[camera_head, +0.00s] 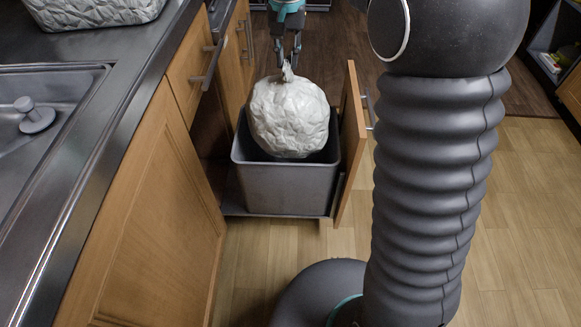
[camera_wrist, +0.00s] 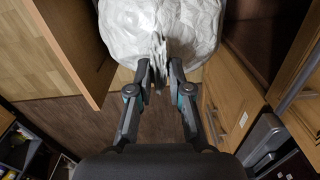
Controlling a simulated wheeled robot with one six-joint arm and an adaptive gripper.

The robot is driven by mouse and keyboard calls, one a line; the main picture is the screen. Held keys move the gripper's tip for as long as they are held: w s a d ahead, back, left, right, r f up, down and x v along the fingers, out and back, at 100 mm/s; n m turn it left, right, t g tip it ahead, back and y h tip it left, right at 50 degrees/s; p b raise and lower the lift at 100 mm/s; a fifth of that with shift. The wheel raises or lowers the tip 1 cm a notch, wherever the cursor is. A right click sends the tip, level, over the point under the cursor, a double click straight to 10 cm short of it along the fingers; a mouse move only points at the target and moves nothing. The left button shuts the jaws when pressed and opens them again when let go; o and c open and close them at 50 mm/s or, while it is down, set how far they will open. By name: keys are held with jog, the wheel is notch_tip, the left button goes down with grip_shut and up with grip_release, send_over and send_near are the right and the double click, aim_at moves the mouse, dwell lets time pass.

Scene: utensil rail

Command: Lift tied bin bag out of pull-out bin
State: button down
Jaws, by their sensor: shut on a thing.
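A white, crumpled, tied bin bag (camera_head: 289,118) sits partly raised in the mouth of a grey pull-out bin (camera_head: 290,187).
The counter (camera_head: 130,60) with a metal sink (camera_head: 45,110) runs along the left, above wooden cabinet doors (camera_head: 150,200). Open wooden floor (camera_head: 510,210) lies to the right.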

jog(key=shift+r, duration=3.25)
jog(key=shift+s, duration=0.1)
